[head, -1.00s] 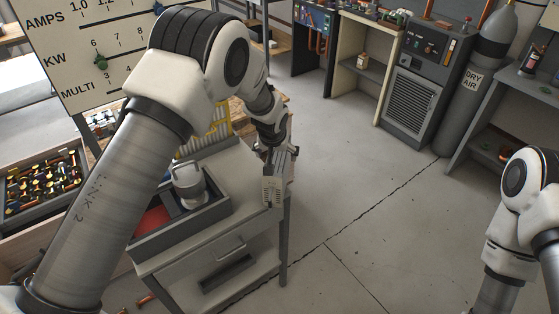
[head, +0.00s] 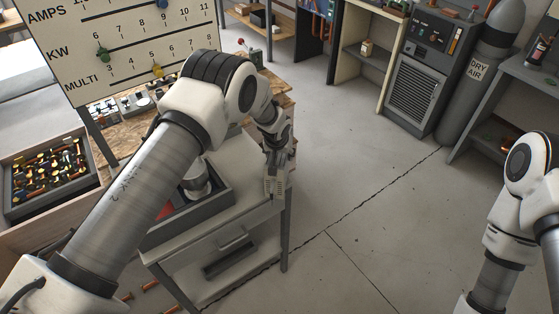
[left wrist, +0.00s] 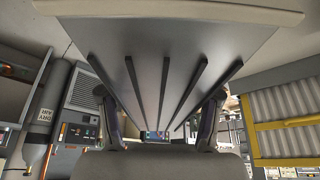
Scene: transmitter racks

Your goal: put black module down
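My left gripper (head: 276,160) points down at the right edge of a grey cart (head: 240,160). It is shut on a small ridged block, which I take for the black module (head: 275,187); it looks grey in the head view. In the left wrist view a dark grey finned face (left wrist: 160,75) with a cream edge fills the upper middle, between and beyond the two fingers (left wrist: 160,120). I cannot tell whether the module touches the cart. My right arm is at the right edge; its gripper is out of view.
A grey tray (head: 215,212) with a pale round part (head: 195,180) sits on the cart, partly behind my left arm. A bin of small parts (head: 45,180) and a dial board (head: 120,45) stand left. Open floor (head: 360,200) lies right of the cart, before a grey cabinet (head: 425,80).

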